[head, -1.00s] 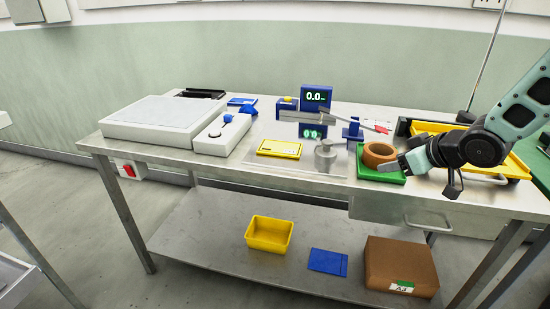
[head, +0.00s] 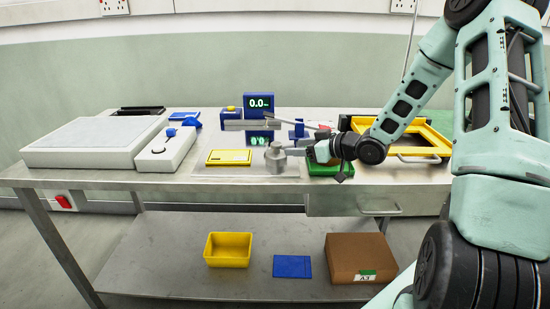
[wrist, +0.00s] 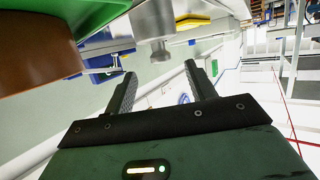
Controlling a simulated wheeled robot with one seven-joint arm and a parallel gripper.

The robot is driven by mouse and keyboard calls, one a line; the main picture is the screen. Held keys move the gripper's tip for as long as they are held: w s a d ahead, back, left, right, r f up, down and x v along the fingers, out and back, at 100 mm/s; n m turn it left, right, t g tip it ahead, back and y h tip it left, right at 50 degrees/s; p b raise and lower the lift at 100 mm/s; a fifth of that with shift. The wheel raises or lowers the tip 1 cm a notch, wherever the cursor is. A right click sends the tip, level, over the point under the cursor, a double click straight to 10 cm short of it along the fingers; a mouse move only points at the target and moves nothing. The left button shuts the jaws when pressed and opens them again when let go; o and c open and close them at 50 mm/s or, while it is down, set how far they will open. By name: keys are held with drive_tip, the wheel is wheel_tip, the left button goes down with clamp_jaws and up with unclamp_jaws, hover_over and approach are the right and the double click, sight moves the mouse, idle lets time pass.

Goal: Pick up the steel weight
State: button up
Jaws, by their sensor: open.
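The steel weight (head: 276,158) is a grey cylinder with a narrow knob on top, standing upright on the bench near a yellow flat block (head: 228,157). My gripper (head: 306,149) is just to its right in the head view, low over the bench, with its fingers pointing toward the weight. In the wrist view, which is turned upside down, my gripper (wrist: 160,76) is open and empty. The weight (wrist: 153,23) shows there beyond the fingertips, roughly in line with the gap. I see no contact.
A green tray (head: 328,171) lies under my wrist; a brown ring (wrist: 42,52) is close by in the wrist view. A blue display (head: 259,101) reads 0.0 behind the weight. A yellow frame (head: 432,139) is at right. A large white plate (head: 91,142) fills the left.

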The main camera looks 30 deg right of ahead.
sight(280, 145)
drive_tip(key=x, duration=0.8)
drive_tip(key=shift+w+a+r, duration=0.15)
drive_tip(key=shift+w+r, duration=0.05)
drive_tip(key=shift+w, duration=0.15)
clamp_jaws()
drive_tip(key=shift+r, duration=0.1)
